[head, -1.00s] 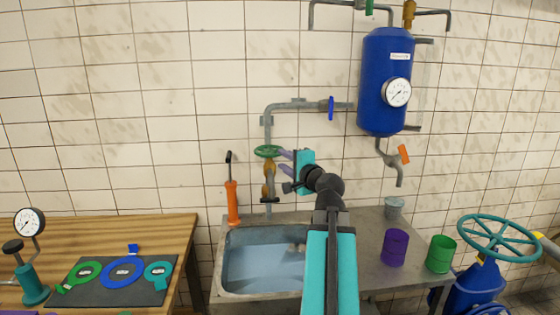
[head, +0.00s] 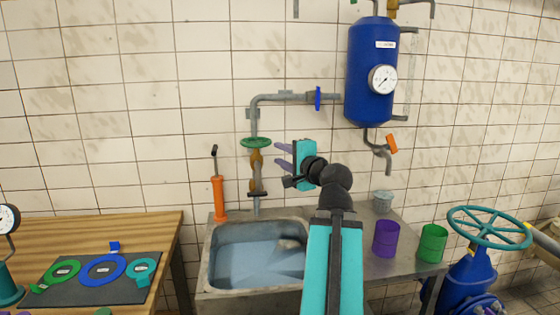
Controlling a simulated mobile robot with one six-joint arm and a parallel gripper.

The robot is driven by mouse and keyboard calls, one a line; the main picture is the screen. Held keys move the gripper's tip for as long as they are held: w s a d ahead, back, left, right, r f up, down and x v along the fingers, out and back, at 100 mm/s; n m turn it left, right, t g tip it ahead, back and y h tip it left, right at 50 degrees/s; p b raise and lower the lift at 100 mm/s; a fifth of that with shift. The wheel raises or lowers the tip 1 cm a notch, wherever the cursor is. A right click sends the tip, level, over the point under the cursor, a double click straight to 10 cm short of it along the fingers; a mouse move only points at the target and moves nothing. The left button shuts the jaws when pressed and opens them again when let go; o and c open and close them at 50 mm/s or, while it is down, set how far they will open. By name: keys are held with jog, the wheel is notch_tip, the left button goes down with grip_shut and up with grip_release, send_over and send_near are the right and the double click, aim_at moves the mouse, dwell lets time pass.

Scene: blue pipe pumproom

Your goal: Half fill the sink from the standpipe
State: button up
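The standpipe is a grey pipe (head: 282,97) on the tiled wall. It bends down to a brass valve (head: 256,165) with a green handwheel (head: 256,142). Its outlet hangs above the back of the sink (head: 209,262). Bluish water (head: 250,262) lies in the basin, with bare wall showing above it. I cannot make out a stream at the outlet. My gripper (head: 279,154) is just right of the handwheel. Its two purple fingers point left and are spread with nothing between them. A small gap shows between fingers and wheel. A blue lever (head: 318,98) sits on the upper pipe.
An orange tool (head: 219,198) stands at the sink's back left corner. A purple cup (head: 386,238), a green cup (head: 432,243) and a grey cup (head: 383,201) stand on the drainboard. A blue tank (head: 371,75) hangs above. A teal wheel (head: 489,227) is at right.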

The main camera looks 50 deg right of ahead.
jog(key=shift+s+a, duration=0.1)
jog(key=shift+s, duration=0.15)
jog(key=shift+r, duration=0.1)
dwell(0.5)
